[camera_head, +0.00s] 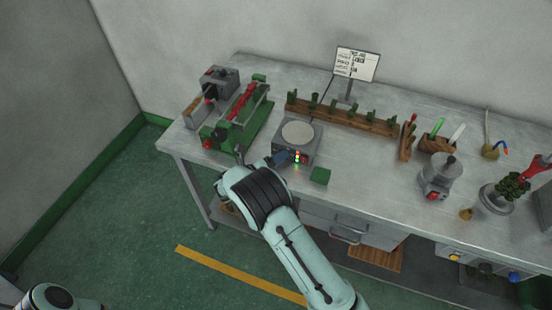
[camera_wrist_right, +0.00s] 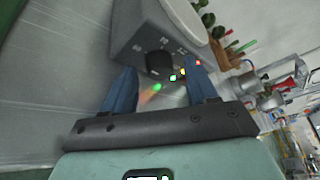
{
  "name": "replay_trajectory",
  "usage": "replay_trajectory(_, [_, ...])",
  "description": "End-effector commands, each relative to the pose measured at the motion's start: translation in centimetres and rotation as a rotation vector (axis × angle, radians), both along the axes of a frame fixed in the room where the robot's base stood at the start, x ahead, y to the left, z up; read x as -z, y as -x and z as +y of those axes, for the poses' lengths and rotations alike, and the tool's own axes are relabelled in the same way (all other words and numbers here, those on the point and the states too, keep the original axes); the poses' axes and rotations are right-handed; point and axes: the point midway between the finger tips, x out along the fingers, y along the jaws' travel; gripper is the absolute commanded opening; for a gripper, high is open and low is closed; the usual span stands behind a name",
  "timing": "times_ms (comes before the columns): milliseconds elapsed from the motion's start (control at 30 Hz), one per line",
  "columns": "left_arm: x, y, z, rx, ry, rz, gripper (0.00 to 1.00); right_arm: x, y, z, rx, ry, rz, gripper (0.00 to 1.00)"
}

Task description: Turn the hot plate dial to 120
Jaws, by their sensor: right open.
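The hot plate (camera_head: 311,150) is a grey box with a round pale top, standing near the front edge of the bench. In the right wrist view its front panel (camera_wrist_right: 130,44) carries a black dial (camera_wrist_right: 158,64) with small pale marks around it, too blurred to read. Lit green, yellow and red indicators (camera_wrist_right: 172,77) sit beside the dial. My right gripper (camera_head: 280,158) is at the hot plate's front, its blue fingers open. In the wrist view the dial shows between the fingertips, with no clear contact. In the head view my gripper and wrist hide the dial. My left gripper is out of view.
A wooden rack (camera_head: 345,118) with green pieces is behind. A metal pot (camera_head: 438,172) stands farther right; the bench between is clear.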

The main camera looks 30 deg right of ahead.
Motion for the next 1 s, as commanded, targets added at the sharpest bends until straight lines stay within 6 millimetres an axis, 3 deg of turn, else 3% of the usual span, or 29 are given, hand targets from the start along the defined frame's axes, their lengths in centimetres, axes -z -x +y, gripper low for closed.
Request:
replay_trajectory(233, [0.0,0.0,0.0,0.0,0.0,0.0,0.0,0.0,0.0,-0.1,0.0,0.0,0.0,0.57])
replay_trajectory(267, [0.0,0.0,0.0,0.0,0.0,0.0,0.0,0.0,0.0,-0.1,0.0,0.0,0.0,0.51])
replay_trajectory(400, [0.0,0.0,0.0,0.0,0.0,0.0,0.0,0.0,0.0,-0.1,0.0,0.0,0.0,0.05])
replay_trajectory(433, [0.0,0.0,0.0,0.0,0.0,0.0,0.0,0.0,0.0,-0.1,0.0,0.0,0.0,0.01])
replay_trajectory(1000, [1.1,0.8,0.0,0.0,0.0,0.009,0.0,0.0,0.2,-0.1,0.001,-0.112,-0.129,0.02])
